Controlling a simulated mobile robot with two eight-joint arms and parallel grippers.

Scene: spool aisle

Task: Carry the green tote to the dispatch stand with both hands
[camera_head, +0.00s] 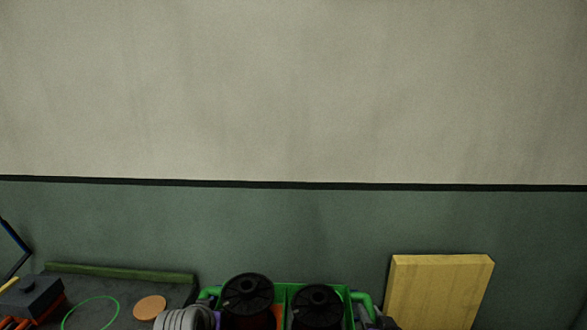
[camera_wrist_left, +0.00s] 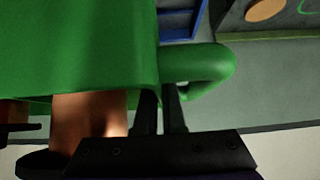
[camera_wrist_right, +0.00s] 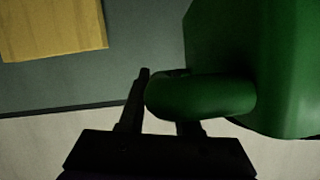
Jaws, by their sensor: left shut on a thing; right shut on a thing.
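The green tote (camera_head: 290,287) is at the bottom middle of the head view, cut off by the frame edge. Two black-flanged spools (camera_head: 247,292) stand in it, one on each side of its divider. My left gripper (camera_wrist_left: 161,112) is shut on a looped green handle of the tote in the left wrist view. My right gripper (camera_wrist_right: 160,104) is shut on the opposite handle in the right wrist view; it also shows at the tote's right side in the head view (camera_head: 375,318). I cannot tell which thing is the dispatch stand.
A dark grey surface with a green back edge (camera_head: 120,275) lies left of the tote. It bears an orange disc (camera_head: 150,307), a green ring (camera_head: 91,312) and a dark boxy object (camera_head: 31,296). A yellow wooden panel (camera_head: 440,290) stands at the right. A wall (camera_head: 290,220) closes the back.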

